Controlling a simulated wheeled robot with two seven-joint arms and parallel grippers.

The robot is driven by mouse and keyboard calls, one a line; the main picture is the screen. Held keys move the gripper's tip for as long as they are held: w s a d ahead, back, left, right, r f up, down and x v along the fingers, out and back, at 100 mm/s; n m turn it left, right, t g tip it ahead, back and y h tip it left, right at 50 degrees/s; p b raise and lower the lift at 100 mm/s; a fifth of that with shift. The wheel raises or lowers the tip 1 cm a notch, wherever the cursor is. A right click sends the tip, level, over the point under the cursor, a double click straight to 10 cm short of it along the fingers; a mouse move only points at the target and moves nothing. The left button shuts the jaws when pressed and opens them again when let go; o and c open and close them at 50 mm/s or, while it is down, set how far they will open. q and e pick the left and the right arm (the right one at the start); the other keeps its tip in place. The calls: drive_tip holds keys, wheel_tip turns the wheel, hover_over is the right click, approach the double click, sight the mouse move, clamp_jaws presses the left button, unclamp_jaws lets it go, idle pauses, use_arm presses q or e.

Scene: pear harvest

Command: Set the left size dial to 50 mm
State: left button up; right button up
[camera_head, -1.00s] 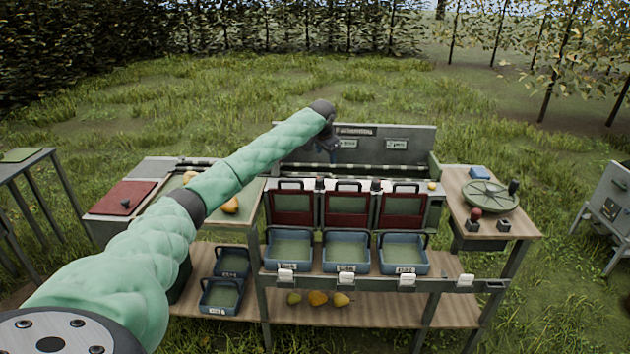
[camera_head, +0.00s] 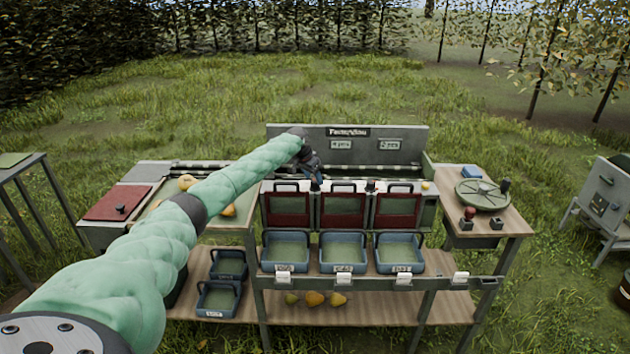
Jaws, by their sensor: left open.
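My left arm reaches in from the left. My left gripper (camera_head: 314,175) is small and dark at this distance, over the sorter's front edge near the gap between the left and middle red gates. It is open, with nothing seen between its fingers. The left size dial cannot be made out clearly; the gripper is in front of the spot between those gates. A small dark knob (camera_head: 370,186) shows between the middle and right gates. Whether the gripper touches a dial cannot be told. No dial reading is legible. My right gripper is out of view.
Three red gates stand above blue crates (camera_head: 343,268). A grey back panel (camera_head: 412,135) with labels rises behind. Yellow pears (camera_head: 187,182) lie on the left table. A green handwheel (camera_head: 482,194) and a red knob (camera_head: 470,212) are on the right table.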

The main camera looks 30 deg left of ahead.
sight(315, 181)
use_arm(q)
drive_tip(key=shift+p+x, duration=0.4)
drive_tip(key=shift+x, duration=1.3)
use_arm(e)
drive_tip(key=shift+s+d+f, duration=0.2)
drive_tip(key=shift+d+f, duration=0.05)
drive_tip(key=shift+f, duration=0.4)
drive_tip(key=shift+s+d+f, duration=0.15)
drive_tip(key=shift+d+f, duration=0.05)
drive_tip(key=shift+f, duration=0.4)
use_arm(q)
drive_tip(key=c, duration=1)
drive_tip(key=shift+o, duration=0.2)
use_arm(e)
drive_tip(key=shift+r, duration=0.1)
